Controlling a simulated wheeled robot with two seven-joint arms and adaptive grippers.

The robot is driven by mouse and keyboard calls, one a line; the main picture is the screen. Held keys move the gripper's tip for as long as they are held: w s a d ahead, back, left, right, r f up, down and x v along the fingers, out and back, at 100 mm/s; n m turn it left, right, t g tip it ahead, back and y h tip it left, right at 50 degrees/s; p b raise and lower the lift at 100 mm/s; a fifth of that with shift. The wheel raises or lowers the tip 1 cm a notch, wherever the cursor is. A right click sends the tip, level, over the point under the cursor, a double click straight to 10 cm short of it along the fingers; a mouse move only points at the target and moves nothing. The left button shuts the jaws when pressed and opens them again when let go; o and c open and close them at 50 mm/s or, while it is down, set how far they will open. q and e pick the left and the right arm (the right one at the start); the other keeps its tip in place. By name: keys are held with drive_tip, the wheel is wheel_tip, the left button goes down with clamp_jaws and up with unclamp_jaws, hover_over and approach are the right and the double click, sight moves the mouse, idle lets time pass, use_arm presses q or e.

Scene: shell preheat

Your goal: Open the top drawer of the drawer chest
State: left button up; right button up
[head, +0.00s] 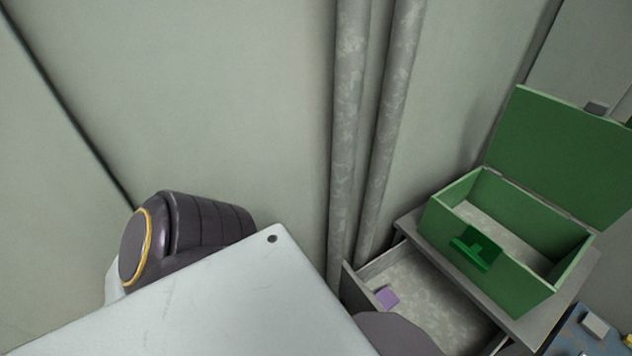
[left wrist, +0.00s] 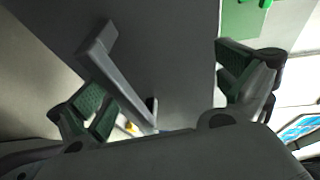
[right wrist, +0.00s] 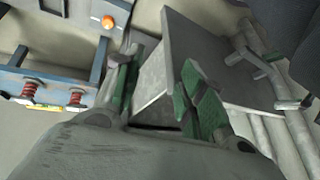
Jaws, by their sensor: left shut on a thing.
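The drawer chest (head: 573,300) is at the lower right of the head view. Its top drawer (head: 440,290) stands pulled out, with the inside in sight and a purple block (head: 387,297) in it. The left wrist view shows the grey drawer front with its bar handle (left wrist: 112,78). My left gripper (left wrist: 165,90) is at this handle, its green-padded fingers to either side, shut on it; the exact contact is hard to see. My right gripper (right wrist: 160,88) is open and empty, with a grey panel beyond its fingers. Neither gripper's fingers show in the head view.
A green box (head: 500,255) with its lid up stands on the chest. Two grey pipes (head: 348,130) run down the wall behind the drawer. A blue frame (right wrist: 50,75) with red springs and an orange lamp (right wrist: 108,22) is at the left of the right wrist view.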

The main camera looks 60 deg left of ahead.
use_arm(q)
drive_tip(key=f+v, duration=0.2)
drive_tip(key=v, duration=1.3)
drive_tip(key=shift+s+a+m, duration=0.4)
drive_tip(key=shift+s, duration=0.1)
drive_tip(key=shift+w+f, duration=0.1)
drive_tip(key=shift+w, duration=0.05)
drive_tip(key=shift+c, duration=0.9)
drive_tip(key=shift+s+r, duration=0.3)
drive_tip(key=shift+s, duration=0.05)
drive_tip(key=c, duration=0.8)
drive_tip(key=shift+w+d+f, duration=0.15)
drive_tip(key=shift+w+f, duration=0.05)
drive_tip(key=shift+f, duration=0.05)
